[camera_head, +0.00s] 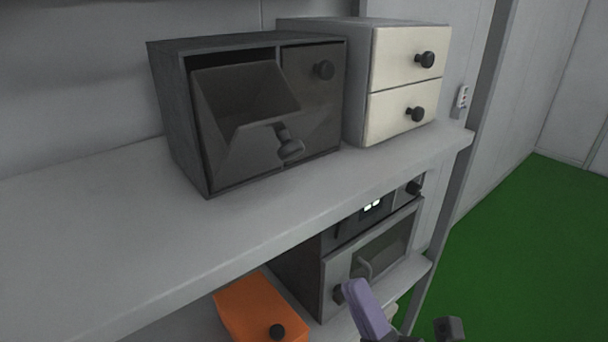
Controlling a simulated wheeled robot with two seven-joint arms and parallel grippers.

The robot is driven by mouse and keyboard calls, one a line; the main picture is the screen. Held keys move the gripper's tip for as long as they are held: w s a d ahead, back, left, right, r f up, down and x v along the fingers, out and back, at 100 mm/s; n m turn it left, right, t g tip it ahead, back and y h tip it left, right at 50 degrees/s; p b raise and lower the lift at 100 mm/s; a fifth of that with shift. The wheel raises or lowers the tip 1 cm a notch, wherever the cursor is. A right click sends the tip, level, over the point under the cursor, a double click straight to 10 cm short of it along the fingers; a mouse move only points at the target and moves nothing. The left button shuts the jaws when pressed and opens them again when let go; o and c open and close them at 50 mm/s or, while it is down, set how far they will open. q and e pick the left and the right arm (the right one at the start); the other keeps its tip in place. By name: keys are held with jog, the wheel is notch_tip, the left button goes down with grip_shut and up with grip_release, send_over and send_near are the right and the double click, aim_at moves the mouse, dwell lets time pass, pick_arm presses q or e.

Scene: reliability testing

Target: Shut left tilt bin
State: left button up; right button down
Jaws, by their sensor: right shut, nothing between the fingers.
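The dark grey tilt-bin unit (172,115) stands on the upper shelf and has two bins side by side. Its left tilt bin (250,148) is tipped forward and open, with its round black knob (289,147) on the front panel. The inside that shows looks empty. The right bin (318,105) is shut. My right gripper (362,300) is partly in view at the bottom edge, shut and empty. It is below the upper shelf, in front of the oven, well apart from the bins. My left gripper is out of view.
A cabinet with two cream drawers (405,60) stands right of the bins. The upper shelf (90,240) is clear at left and in front. Below it are an oven (335,270) and an orange box (255,303) with a black knob. Green floor (530,250) lies open at right.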

aim_at(293, 156)
jog(key=p+x, duration=0.5)
jog(key=x, duration=0.7)
jog(key=shift+w+a+r+h, duration=0.2)
jog(key=shift+w+h, duration=0.1)
jog(key=shift+w, duration=0.15)
